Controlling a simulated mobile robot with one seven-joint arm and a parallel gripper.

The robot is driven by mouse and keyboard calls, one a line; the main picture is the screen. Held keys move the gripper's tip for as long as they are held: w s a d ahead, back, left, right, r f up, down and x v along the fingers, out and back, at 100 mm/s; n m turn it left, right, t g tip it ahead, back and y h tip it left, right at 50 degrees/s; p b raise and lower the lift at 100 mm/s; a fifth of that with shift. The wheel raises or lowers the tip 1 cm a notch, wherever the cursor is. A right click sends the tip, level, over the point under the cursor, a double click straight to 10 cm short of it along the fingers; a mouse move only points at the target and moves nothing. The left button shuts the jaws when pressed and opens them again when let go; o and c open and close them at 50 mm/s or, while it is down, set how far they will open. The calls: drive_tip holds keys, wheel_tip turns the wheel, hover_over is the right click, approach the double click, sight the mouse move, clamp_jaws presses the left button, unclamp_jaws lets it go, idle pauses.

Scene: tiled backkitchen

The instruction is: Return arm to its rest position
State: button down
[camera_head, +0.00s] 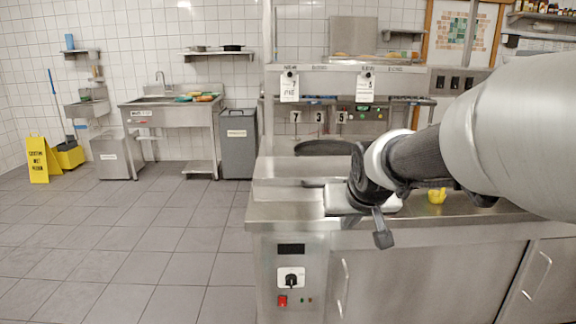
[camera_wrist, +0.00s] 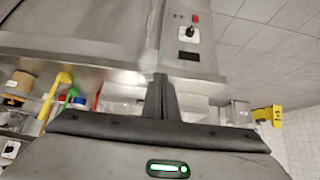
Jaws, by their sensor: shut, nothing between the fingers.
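My arm (camera_head: 505,130) reaches in from the right in the head view, in front of the steel counter (camera_head: 290,212). My gripper (camera_head: 383,238) hangs at its end, near the counter's front edge and above the control panel's right side. It is shut and empty. In the wrist view the two dark fingers (camera_wrist: 158,96) are together at the middle, with nothing between them. The counter front appears upside down behind them.
A yellow object (camera_head: 437,196) sits on the counter right of my gripper. A dark round pan (camera_head: 322,147) lies behind it. The counter has a knob (camera_head: 291,279) and door handles. Open tiled floor (camera_head: 150,250) lies left, with a yellow wet-floor sign (camera_head: 37,160) and sink (camera_head: 170,112).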

drive_tip(key=s+g, duration=0.2)
drive_tip(key=s, duration=2.2)
wheel_tip(320, 180, up, 21)
drive_tip(key=p, duration=2.1)
drive_tip(key=shift+a+p, duration=0.2)
drive_tip(key=shift+p, duration=0.2)
drive_tip(key=shift+s, duration=0.1)
